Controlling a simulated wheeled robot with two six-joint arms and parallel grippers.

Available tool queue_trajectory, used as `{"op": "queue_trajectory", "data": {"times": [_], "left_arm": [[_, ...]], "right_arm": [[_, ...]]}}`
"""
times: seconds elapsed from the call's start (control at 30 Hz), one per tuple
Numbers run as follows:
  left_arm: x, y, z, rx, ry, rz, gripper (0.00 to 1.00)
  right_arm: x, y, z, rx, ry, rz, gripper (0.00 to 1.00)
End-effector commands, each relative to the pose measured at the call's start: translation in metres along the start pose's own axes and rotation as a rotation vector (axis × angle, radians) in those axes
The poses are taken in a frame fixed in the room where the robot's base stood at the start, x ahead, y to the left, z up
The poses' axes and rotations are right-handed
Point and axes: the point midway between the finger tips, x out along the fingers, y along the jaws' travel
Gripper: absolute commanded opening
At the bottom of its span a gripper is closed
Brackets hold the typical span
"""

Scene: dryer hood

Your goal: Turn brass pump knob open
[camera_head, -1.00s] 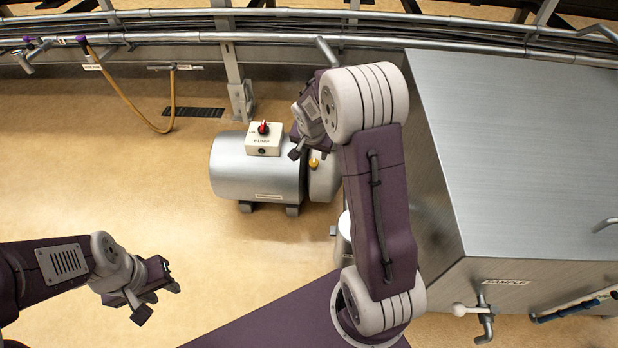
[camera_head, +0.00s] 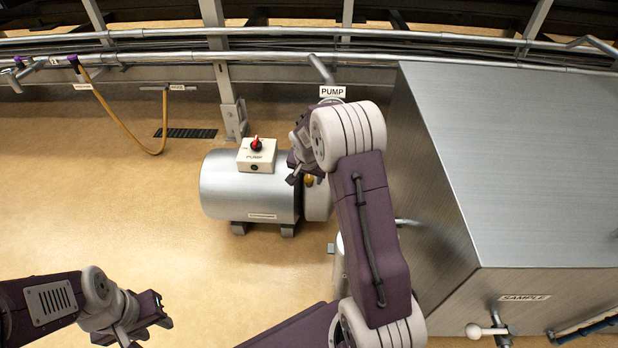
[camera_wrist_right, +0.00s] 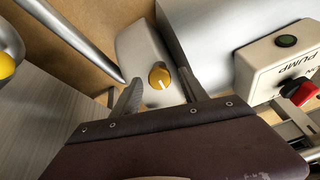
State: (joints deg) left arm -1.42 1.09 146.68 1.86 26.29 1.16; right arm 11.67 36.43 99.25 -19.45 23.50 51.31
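The brass knob (camera_head: 308,180), with a white pointer mark, sits on the pale end housing of the silver pump (camera_head: 250,198). In the right wrist view the knob (camera_wrist_right: 159,78) shows between and beyond the two fingers of my right gripper (camera_wrist_right: 161,95). That gripper is open and empty; I cannot tell its exact distance from the knob. In the head view my right gripper (camera_head: 295,170) is at the pump's right end, partly hidden by its own wrist. My left gripper (camera_head: 151,328) is open and empty at lower left, far from the pump.
A white PUMP box (camera_head: 257,156) with a red switch (camera_head: 256,143) stands on top of the pump. A large steel cabinet (camera_head: 520,160) stands at right. Pipes (camera_head: 150,62) and a hose (camera_head: 108,112) run along the back. The floor at left is clear.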

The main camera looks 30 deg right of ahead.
Motion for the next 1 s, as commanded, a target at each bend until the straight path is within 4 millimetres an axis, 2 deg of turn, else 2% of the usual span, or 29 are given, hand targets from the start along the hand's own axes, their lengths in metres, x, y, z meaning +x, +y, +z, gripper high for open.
{"op": "queue_trajectory", "data": {"times": [0.03, 0.17, 0.2, 0.57, 1.0], "left_arm": [[0.0, 0.0, 0.0, 0.0, 0.0, 0.0, 0.36], [0.0, 0.0, 0.0, 0.0, 0.0, 0.0, 0.36], [0.0, 0.0, 0.0, 0.0, 0.0, 0.0, 0.36], [-0.009, 0.0, -0.001, 0.0, 0.0, 0.0, 0.36], [-0.044, 0.001, -0.005, 0.0, 0.0, 0.0, 0.36]], "right_arm": [[0.0, 0.0, 0.0, 0.0, 0.0, 0.0, 0.38], [0.0, 0.0, 0.0, 0.0, 0.0, 0.0, 0.02], [0.0, 0.0, 0.0, 0.0, 0.0, 0.0, 0.0], [-0.002, 0.0, 0.0, -0.064, -0.001, 0.001, 0.0], [-0.004, -0.001, 0.0, -0.427, -0.004, 0.003, 0.0]]}}
